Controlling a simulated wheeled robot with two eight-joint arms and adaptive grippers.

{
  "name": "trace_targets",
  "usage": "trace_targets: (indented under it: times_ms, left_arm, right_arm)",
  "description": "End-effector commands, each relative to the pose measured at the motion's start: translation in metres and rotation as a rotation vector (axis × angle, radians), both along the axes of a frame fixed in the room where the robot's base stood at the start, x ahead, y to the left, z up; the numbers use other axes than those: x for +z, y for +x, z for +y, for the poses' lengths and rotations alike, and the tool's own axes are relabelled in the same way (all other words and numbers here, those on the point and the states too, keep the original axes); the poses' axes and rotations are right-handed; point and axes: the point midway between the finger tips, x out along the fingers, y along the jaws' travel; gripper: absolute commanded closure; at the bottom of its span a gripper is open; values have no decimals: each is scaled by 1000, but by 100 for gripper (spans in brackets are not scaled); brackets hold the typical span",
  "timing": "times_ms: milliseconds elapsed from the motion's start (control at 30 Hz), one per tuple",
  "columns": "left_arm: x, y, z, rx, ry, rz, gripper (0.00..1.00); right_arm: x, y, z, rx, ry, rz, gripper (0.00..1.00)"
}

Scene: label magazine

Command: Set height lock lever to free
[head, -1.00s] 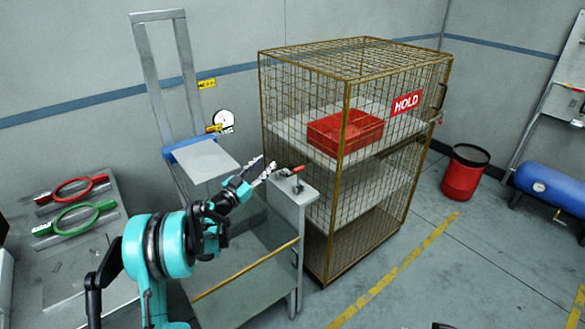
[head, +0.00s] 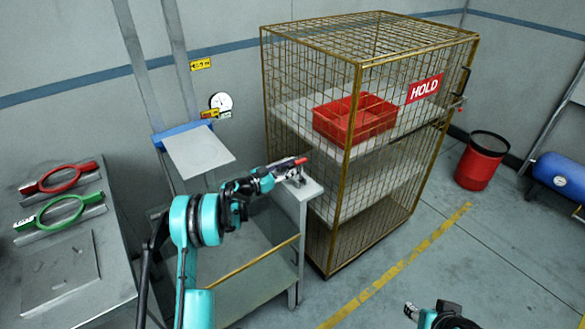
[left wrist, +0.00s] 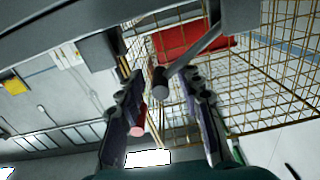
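The lever with a red handle (head: 299,161) sits on top of the grey post (head: 303,190) in front of the cage. My left gripper (head: 284,170) is at this lever, its fingers beside the handle. In the left wrist view, the left gripper's fingers (left wrist: 165,115) are spread apart. A red rod with a pink end (left wrist: 138,124) shows against the left finger, and a dark grey rod end (left wrist: 160,80) shows between the fingers. I cannot tell if either touches. My right gripper (head: 411,311) is at the lower edge, its opening unclear.
A wire cage (head: 349,150) with a HOLD sign and a red bin (head: 340,125) stands right behind the post. A lift platform (head: 197,150) and wall dial (head: 220,101) are at left. Red and green rings (head: 62,212) lie on the left bench.

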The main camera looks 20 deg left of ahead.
Motion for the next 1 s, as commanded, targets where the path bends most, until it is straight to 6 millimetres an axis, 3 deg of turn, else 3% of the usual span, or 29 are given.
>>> trace_targets:
  times_ms: [300, 433, 1000]
  left_arm:
    - [1, 3, -2, 1, 0, 0, 67]
    - [1, 3, -2, 1, 0, 0, 100]
    - [9, 6, 2, 1, -79, 60, 100]
  right_arm:
    - [0, 0, 0, 0, 0, 0, 60]
    - [0, 0, 0, 0, 0, 0, 60]
    - [-1, 0, 0, 0, 0, 0, 60]
